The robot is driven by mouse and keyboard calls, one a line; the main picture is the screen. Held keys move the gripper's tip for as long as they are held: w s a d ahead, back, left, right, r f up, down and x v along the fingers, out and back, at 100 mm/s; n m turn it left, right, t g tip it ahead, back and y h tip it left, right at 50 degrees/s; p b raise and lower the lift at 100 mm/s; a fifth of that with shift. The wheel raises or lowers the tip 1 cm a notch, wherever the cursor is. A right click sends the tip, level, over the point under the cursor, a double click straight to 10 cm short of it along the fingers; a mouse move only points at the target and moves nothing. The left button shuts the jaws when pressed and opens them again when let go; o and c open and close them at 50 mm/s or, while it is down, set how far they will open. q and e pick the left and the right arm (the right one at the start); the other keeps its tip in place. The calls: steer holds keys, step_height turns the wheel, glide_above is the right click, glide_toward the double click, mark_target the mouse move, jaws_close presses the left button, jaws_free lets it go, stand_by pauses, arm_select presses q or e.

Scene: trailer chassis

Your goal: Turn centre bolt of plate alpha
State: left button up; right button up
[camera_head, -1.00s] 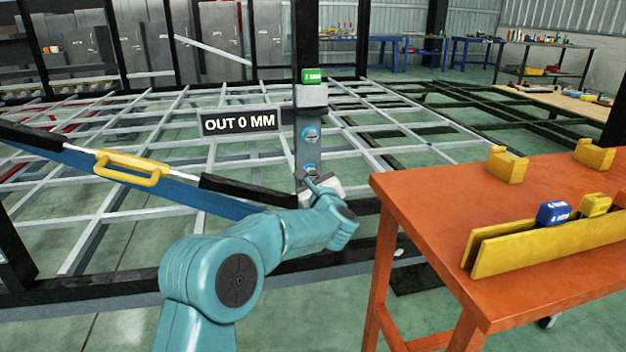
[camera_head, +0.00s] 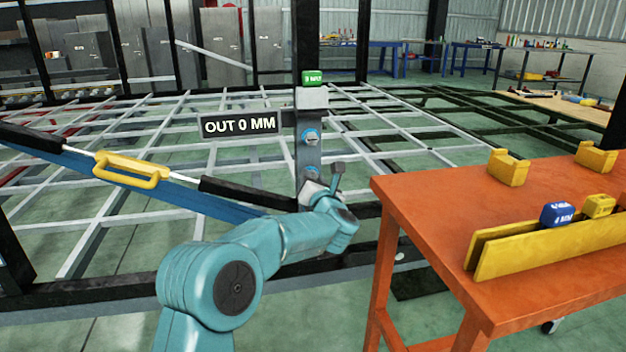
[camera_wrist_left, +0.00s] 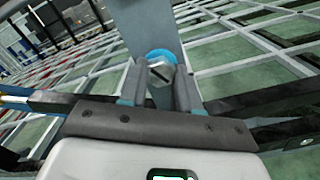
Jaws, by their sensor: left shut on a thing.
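The upright grey plate (camera_head: 309,150) stands at the frame, with a blue-ringed bolt (camera_head: 311,137) high on it. A second blue-ringed bolt (camera_head: 311,171) is lower, partly hidden by my left gripper (camera_head: 325,182). In the left wrist view a grey hex bolt head (camera_wrist_left: 160,73) with a dark line and a blue ring behind it sits between the fingers of my left gripper (camera_wrist_left: 158,84). The gripper is shut on that bolt. I cannot tell whether other bolts lie hidden lower. My right gripper is not in view.
A sign (camera_head: 239,124) reads "OUT 0 MM" left of the plate. A green block (camera_head: 313,77) tops it. A blue bar with a yellow handle (camera_head: 130,172) slants in from the left. An orange table (camera_head: 430,215) with a yellow rack (camera_head: 550,247) stands close right.

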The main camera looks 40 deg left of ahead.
arm_select(q)
steer(key=m+p, duration=0.6)
steer(key=m, duration=0.7)
steer(key=shift+d, duration=0.1)
steer(key=m+p, duration=0.3)
steer(key=m, duration=0.1)
steer(key=shift+m, duration=0.3)
steer(key=m+p, duration=0.3)
steer(key=m, duration=0.1)
steer(key=shift+m, duration=0.3)
steer(key=m+p, duration=0.8)
steer(key=m, duration=0.5)
steer(key=shift+f+m, duration=0.15)
steer(key=shift+m, duration=0.25)
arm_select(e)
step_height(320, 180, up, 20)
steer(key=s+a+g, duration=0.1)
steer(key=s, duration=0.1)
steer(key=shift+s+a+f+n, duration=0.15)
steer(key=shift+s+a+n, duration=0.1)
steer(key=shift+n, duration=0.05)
